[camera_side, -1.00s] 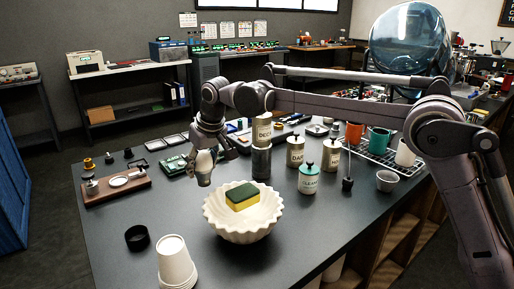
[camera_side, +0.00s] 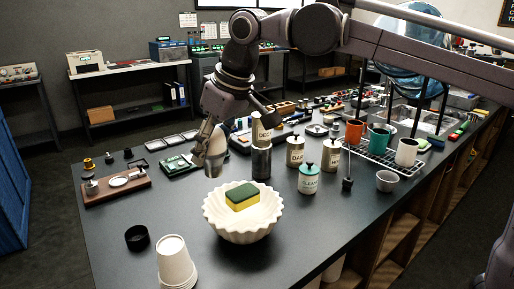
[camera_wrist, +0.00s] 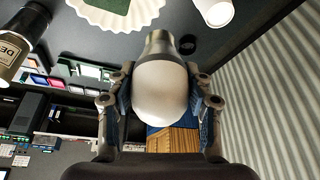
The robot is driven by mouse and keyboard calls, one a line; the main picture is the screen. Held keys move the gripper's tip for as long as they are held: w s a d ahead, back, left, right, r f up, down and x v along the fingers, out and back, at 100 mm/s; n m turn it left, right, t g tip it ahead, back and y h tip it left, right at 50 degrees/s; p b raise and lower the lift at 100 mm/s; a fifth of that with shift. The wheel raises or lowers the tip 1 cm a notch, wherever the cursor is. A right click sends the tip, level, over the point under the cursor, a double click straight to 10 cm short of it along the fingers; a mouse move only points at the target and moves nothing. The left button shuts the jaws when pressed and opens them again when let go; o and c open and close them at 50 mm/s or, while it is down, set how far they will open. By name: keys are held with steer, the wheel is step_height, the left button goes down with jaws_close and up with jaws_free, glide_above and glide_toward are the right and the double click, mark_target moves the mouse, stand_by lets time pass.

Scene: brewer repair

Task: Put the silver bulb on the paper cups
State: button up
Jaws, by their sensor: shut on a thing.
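The silver bulb (camera_side: 214,158), pale with a metal cap, is in my gripper (camera_side: 211,146), above the bench behind the white fluted bowl. In the wrist view the bulb (camera_wrist: 160,94) sits between the two fingers of my gripper (camera_wrist: 160,88), its metal cap pointing to the top of the picture. My gripper is shut on it. The stack of white paper cups (camera_side: 175,262) stands upside down at the front of the bench, well apart from the bulb. The cups also show at the top of the wrist view (camera_wrist: 213,10).
The white fluted bowl (camera_side: 243,222) holds a green and yellow sponge (camera_side: 242,196). A black ring (camera_side: 137,238) lies left of it. A dark canister (camera_side: 261,160) stands close right of my gripper, with more canisters and a mug rack (camera_side: 372,155) beyond. The front-left bench is mostly clear.

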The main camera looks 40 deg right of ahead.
steer(key=shift+s+a, duration=0.25)
steer(key=shift+a, duration=0.15)
steer(key=a+f, duration=0.2)
steer(key=a, duration=0.1)
steer(key=a+f, duration=0.3)
steer(key=a, duration=0.1)
steer(key=s+a+f, duration=0.1)
steer(key=a+f, duration=0.1)
steer(key=a, duration=0.2)
steer(key=shift+f, duration=1.85)
steer(key=shift+f, duration=0.15)
steer(key=o, duration=1.2)
